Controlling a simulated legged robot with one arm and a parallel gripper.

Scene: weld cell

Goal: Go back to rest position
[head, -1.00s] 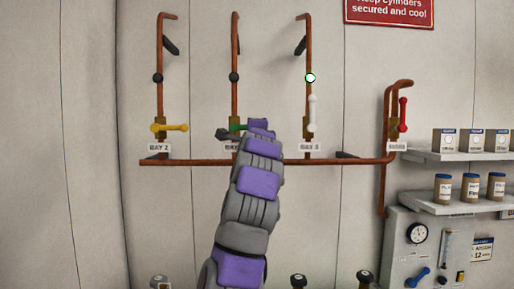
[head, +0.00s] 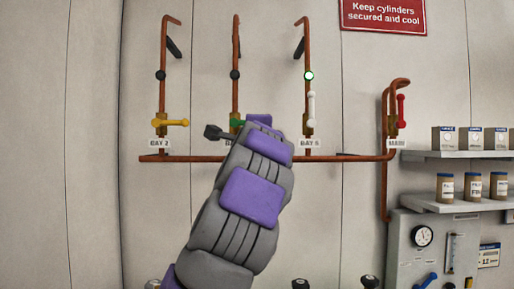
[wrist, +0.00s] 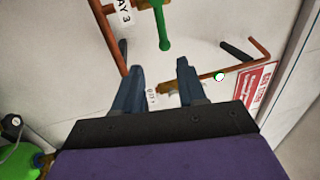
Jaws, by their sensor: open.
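My gripper (wrist: 157,75) is open and empty in the wrist view, with its two blue-grey fingers apart in front of the wall. In the head view my arm rises from the bottom centre and its far end covers part of the middle valve. The green valve handle (wrist: 161,25) is beyond the fingers in the wrist view, apart from them. It also shows partly beside my arm in the head view (head: 237,123). A dark piece sticks out left of my arm end; I cannot tell if it is a finger.
The yellow handle (head: 173,123) points sideways; the white handle (head: 312,106) and red handle (head: 401,110) stand upright. A green lamp (head: 309,76) is lit above the white one. Shelves (head: 460,155) with boxes and jars and a gauge panel (head: 405,235) are at right.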

